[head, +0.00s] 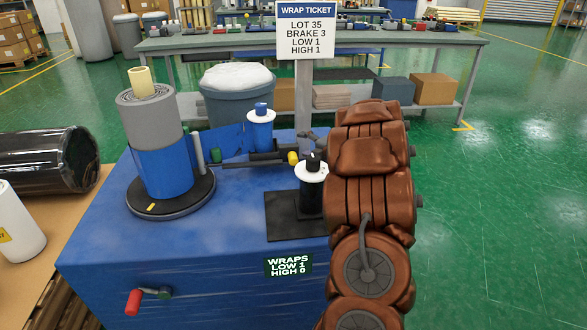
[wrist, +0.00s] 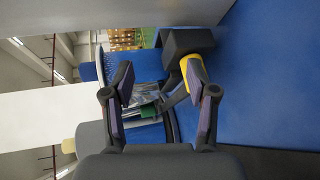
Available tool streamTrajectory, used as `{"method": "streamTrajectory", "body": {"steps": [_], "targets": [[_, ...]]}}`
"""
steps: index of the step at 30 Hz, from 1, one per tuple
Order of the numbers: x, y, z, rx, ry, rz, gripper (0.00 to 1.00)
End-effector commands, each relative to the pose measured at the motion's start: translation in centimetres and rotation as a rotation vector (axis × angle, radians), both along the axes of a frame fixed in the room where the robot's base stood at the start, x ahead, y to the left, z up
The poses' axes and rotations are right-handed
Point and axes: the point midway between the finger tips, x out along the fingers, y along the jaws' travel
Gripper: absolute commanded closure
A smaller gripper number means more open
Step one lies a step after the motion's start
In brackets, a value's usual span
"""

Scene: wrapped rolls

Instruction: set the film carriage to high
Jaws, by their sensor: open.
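The film carriage (head: 262,157) appears to be the dark bar and block on the blue machine, between a green piece (head: 215,155) and a yellow collar (head: 293,158). In the wrist view the black block (wrist: 186,42) has the yellow collar (wrist: 192,72) beside it, close to the right finger. The green piece (wrist: 148,112) shows between the fingers, farther away. My gripper (wrist: 160,85) is open and empty. In the head view it is mostly hidden behind my brown arm. A panel reads WRAPS LOW 1 HIGH 0 (head: 288,265); the wrap ticket (head: 305,30) reads LOW 1, HIGH 1.
The roll (head: 163,172), blue below and grey above, stands on a dark turntable (head: 170,205) at the left. A red crank handle (head: 133,302) sticks out of the machine's front.

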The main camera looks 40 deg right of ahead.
Motion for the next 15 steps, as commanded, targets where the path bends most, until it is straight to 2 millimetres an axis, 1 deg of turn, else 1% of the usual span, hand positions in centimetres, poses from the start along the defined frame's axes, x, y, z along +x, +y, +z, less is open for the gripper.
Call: {"method": "streamTrajectory", "body": {"steps": [1,3,6,11,13,15], "targets": [[-0.9,-0.3,-1.9,-0.008,-0.020,0.043,0.42],[-1.7,0.0,-3.2,-0.020,-0.052,0.112,0.42],[-2.7,0.5,-4.3,-0.032,-0.091,0.183,0.42],[-3.7,1.1,-5.2,-0.037,-0.128,0.243,0.42],[-3.7,1.3,-5.3,-0.038,-0.134,0.253,0.42],[-3.2,1.5,-5.3,-0.039,-0.137,0.258,0.42]]}}
